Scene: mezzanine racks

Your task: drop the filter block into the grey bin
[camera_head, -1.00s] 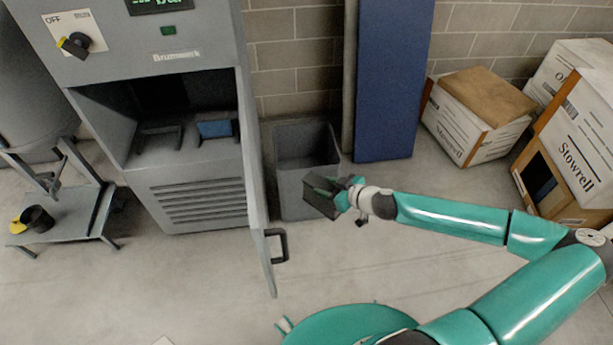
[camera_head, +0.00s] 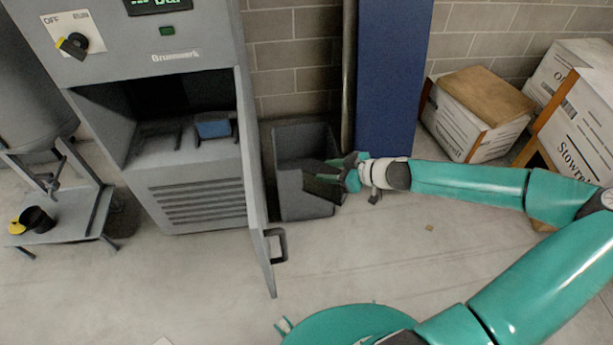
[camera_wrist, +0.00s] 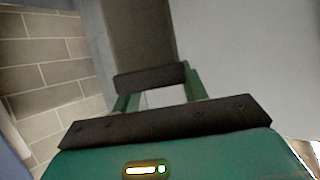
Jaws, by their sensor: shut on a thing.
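The grey bin (camera_head: 292,198) stands on the floor against the brick wall, just right of the grey machine's open door. The bin's floor is mostly hidden.
The grey machine (camera_head: 195,195) stands left with its door (camera_head: 253,170) open, and a blue block (camera_head: 213,128) lies in its bay. A blue panel (camera_head: 388,80) stands behind my gripper. Cartons (camera_head: 475,115) stand right. Open floor lies in front.

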